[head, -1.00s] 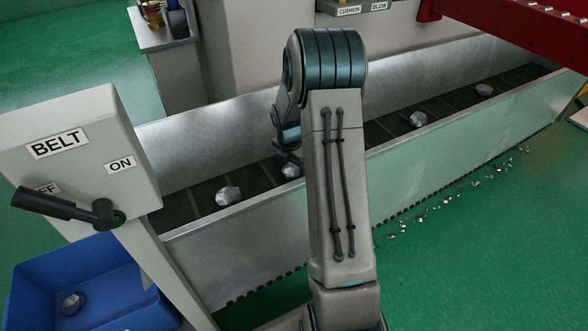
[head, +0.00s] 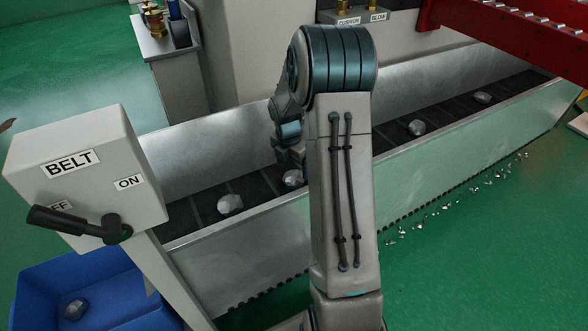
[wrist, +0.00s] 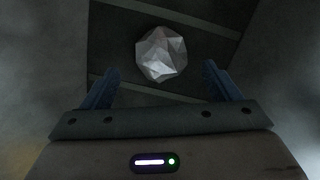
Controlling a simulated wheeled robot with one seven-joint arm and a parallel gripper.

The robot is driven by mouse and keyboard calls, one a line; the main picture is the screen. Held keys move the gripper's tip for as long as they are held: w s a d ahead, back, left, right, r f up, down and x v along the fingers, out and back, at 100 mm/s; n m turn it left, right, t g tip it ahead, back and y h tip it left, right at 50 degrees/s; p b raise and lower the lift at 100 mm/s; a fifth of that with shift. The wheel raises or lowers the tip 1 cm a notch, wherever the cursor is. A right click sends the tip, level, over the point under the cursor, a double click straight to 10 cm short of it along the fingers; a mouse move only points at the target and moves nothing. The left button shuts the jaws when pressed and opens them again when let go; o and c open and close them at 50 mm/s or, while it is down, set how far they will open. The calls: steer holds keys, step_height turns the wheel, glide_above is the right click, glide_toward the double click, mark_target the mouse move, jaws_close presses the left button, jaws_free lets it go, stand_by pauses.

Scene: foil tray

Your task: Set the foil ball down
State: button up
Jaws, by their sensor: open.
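A crumpled silver foil ball (wrist: 161,53) lies on the dark slatted belt (wrist: 110,45) in the wrist view, just beyond and between the two blue fingers. My gripper (wrist: 160,70) is open, with a gap on either side of the ball. In the head view that foil ball (head: 293,178) is partly hidden behind my arm. My gripper is mostly hidden there too, just above it. Other foil balls lie on the belt, one to the left (head: 230,204) and two farther right (head: 417,128), (head: 482,98).
Metal side walls (head: 440,150) line the belt trough. A grey BELT switch box (head: 85,175) with a black lever stands at left. Below it a blue bin (head: 50,275) holds a foil ball (head: 75,308). Foil scraps (head: 450,205) litter the green floor. A red frame (head: 520,35) is at upper right.

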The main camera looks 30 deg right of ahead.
mark_target(291, 175)
step_height(291, 175, up, 7)
steer(key=p, duration=0.2)
steer(key=s+a+r+m, duration=0.8)
steer(key=s+a+m, duration=0.3)
steer(key=s, duration=0.1)
steer(key=s+a+m, duration=0.2)
steer(key=s+m, duration=0.3)
steer(key=s, duration=0.1)
steer(key=s+a+m+y, duration=0.1)
steer(key=s+a+m, duration=0.2)
steer(key=s+m, duration=0.3)
steer(key=shift+s+a+r+t, duration=0.3)
steer(key=shift+s+r, duration=0.15)
steer(key=shift+s, duration=0.1)
